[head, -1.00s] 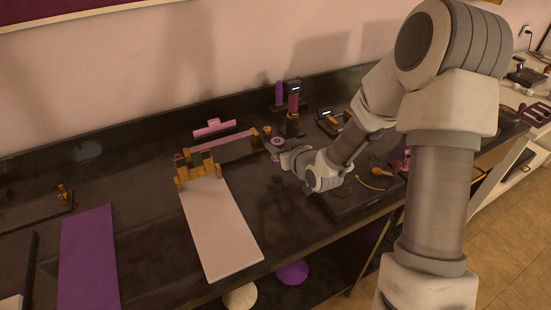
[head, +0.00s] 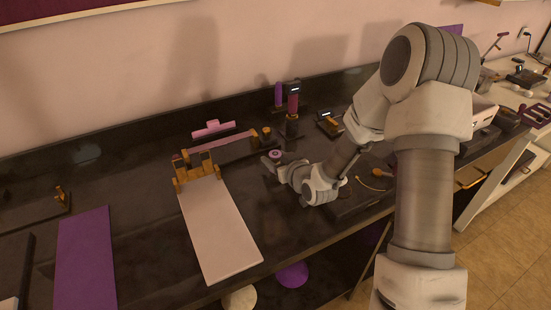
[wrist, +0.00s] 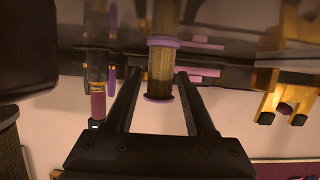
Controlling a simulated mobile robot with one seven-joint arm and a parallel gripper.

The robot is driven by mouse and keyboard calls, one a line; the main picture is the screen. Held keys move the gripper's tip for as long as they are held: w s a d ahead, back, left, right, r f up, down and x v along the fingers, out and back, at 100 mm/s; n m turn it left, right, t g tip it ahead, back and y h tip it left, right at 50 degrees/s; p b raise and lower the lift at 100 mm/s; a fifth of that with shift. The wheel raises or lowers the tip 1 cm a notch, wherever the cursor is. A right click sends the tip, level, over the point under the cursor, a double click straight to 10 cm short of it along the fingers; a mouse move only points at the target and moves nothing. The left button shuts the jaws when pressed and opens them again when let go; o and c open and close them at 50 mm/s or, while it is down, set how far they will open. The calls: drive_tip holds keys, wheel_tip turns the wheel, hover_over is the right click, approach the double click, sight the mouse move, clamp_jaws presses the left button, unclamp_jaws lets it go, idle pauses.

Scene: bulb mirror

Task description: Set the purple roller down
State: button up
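The purple roller (wrist: 161,72) is a gold cylinder with purple ends. In the wrist view, which is upside down, it stands upright on the shiny dark counter with its reflection beneath it. In the head view its round purple end (head: 275,154) shows at the tip of my gripper (head: 273,164). My gripper (wrist: 159,74) has one finger on each side of the roller. The fingers look spread, with a narrow gap showing on the left side. The lower part of the roller is hidden in the head view.
A white board (head: 220,228) with a gold stand (head: 196,166) lies left of my gripper. A purple mat (head: 86,260) lies far left. Bare counter lies right of the white board.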

drive_tip(key=shift+o, duration=0.5)
